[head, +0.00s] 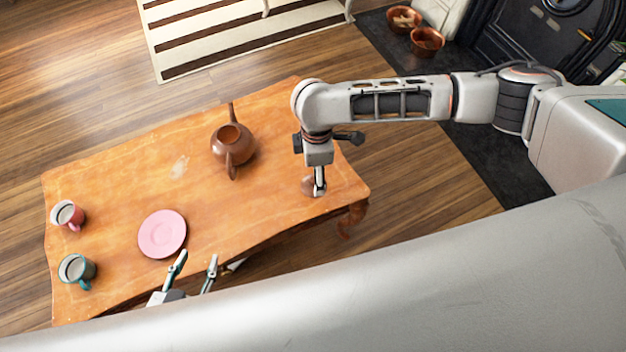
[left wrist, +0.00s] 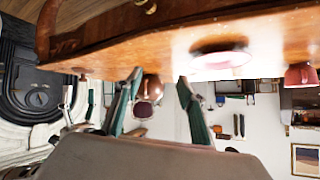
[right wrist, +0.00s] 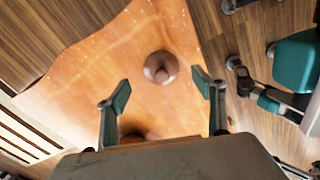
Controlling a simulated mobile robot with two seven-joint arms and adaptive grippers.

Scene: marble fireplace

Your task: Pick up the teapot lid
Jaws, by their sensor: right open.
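The brown teapot lid (head: 307,187) lies on the wooden table near its right end, partly covered by my right gripper (head: 320,190). In the right wrist view the round lid (right wrist: 161,67) with its knob shows whole, ahead of and between the fingertips of the open right gripper (right wrist: 163,90). The fingers are apart from it and hold nothing. The brown teapot (head: 231,143) stands lidless farther left on the table. My left gripper (head: 196,262) is open and empty at the table's front edge, near the pink plate; it also shows open in the left wrist view (left wrist: 158,80).
The pink plate (head: 162,234) lies on the table (head: 110,190). A pink mug (head: 68,215) and a teal mug (head: 76,270) stand at its left end. Copper pots (head: 427,41) sit on the floor by the dark stove (head: 520,40). The table around the lid is clear.

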